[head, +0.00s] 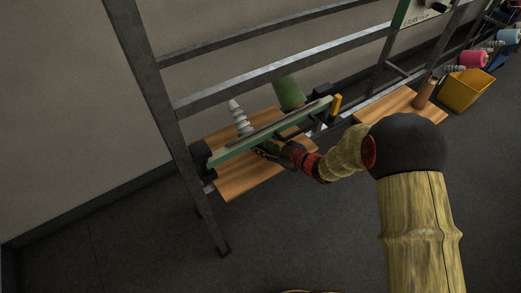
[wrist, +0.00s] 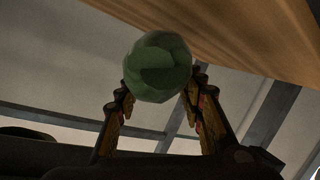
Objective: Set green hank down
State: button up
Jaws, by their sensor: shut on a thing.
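My gripper (wrist: 160,88) is shut on the green hank (wrist: 158,62), a rounded faceted green piece held between its two fingertips in the wrist view. In the head view my gripper (head: 270,149) is low over the left wooden board (head: 236,184), beside a long green rail. The hank is mostly hidden there by the gripper and rail. In the wrist view a wooden surface (wrist: 245,30) shows close to the hank; I cannot tell whether they touch.
A pale ribbed cone (head: 240,117) and a green cylinder (head: 289,93) stand behind the green rail (head: 275,130). The right board (head: 400,103) bears a brown cylinder (head: 425,92). A yellow bin (head: 466,91) stands beyond. Metal frame posts (head: 165,110) enclose the boards.

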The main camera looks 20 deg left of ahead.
aim_at(261, 148)
jog(key=shift+w+a, duration=0.1)
jog(key=shift+a, duration=0.15)
jog(key=shift+f, duration=0.25)
jog(key=shift+f+b, duration=0.85)
jog(key=shift+f, duration=0.65)
jog(key=shift+f, duration=0.1)
jog(key=o, duration=1.3)
